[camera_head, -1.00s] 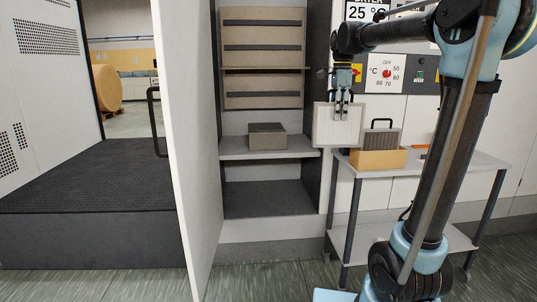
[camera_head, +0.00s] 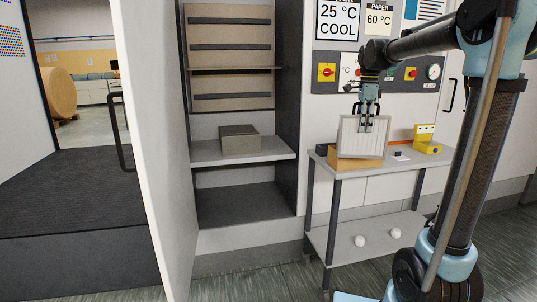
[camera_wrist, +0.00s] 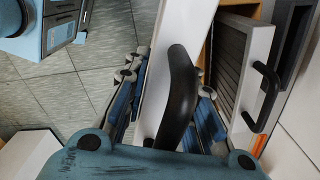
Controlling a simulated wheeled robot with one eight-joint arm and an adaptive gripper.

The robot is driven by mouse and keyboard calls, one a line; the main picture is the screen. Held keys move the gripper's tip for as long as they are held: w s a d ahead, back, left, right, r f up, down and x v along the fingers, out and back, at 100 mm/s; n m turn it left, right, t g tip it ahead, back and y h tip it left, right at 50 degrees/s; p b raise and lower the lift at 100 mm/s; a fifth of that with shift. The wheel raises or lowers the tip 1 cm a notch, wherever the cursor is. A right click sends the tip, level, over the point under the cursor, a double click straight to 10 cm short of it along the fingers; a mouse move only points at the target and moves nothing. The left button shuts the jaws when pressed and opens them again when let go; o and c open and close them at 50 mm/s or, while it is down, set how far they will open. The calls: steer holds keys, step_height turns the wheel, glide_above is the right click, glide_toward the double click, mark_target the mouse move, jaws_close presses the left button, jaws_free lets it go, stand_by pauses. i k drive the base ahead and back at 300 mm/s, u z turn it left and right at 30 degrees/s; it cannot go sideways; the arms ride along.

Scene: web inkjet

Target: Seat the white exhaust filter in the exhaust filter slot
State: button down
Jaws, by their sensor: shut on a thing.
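The white exhaust filter (camera_head: 351,139) is a flat pale pleated panel. My gripper (camera_head: 367,121) is shut on its black handle (camera_wrist: 178,95) and holds the panel upright. In the head view it hangs in front of a tan box (camera_head: 345,164) on a cart and hides part of it. In the wrist view the filter's white edge (camera_wrist: 172,45) runs between my fingers. The open cabinet holds a grey box-like piece (camera_head: 239,140) on its middle shelf. I cannot tell for certain which opening is the exhaust filter slot.
A grey pleated filter (camera_wrist: 229,62) with a black handle stands right of mine in the wrist view. The cart (camera_head: 318,158) also bears a yellow item (camera_head: 425,138); white balls lie on its lower shelf. The cabinet door (camera_head: 145,140) stands open. The lower cabinet shelf (camera_head: 235,203) is clear.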

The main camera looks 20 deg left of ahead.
mark_target(241, 139)
steer(key=z, duration=1.9)
steer(key=k, duration=0.8)
steer(key=u, duration=2.1)
steer(key=i, duration=0.2)
steer(key=u, duration=0.55)
